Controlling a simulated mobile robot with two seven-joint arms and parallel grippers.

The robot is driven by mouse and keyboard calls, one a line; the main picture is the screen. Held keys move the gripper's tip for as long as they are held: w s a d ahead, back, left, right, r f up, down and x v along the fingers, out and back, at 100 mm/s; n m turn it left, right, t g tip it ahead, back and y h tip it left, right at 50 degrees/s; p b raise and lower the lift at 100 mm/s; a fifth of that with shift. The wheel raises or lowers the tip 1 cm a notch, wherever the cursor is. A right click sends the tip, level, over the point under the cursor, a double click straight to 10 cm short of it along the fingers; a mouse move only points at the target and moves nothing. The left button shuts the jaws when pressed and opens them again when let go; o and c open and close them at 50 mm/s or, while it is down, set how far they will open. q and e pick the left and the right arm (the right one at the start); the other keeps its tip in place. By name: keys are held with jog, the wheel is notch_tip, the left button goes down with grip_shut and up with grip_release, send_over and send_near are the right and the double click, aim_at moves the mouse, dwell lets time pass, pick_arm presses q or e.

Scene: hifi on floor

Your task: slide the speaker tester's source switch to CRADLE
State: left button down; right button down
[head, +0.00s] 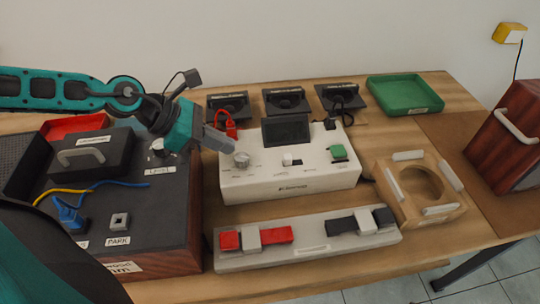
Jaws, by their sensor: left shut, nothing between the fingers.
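The speaker tester (330,178) is a cream box in the middle of the table in the head view. Its sloped top carries a dark screen (286,131), a round grey knob (241,159), a small black-and-white slide switch (291,160) and a green button (338,152). The labels by the switch are too small to read, so I cannot tell its setting. My left gripper (229,146) comes in from the left and is shut and empty. Its tips are at the tester's left side, just above the knob in the picture, and left of the switch. My right gripper is not in view.
A dark-topped wooden box (165,216) with a PARK label stands at left. A grey bar with red and black blocks (310,249) lies in front of the tester. A wooden cradle-like frame (389,195) is at right. Black stands (283,101) and a green tray (404,95) are behind.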

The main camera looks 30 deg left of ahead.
aim_at(284, 161)
pick_arm(q)
jog(key=shift+x, duration=0.95)
jog(key=x, duration=0.5)
jog(key=shift+w+d, duration=0.1)
jog(key=shift+w, duration=0.05)
jog(key=shift+w+d+f, duration=0.2)
jog(key=shift+w+d, duration=0.7)
jog(key=shift+d, duration=0.3)
jog(key=shift+w+d+f+p, duration=0.1)
jog(key=shift+w+d+p, duration=0.25)
jog(key=shift+d, duration=0.2)
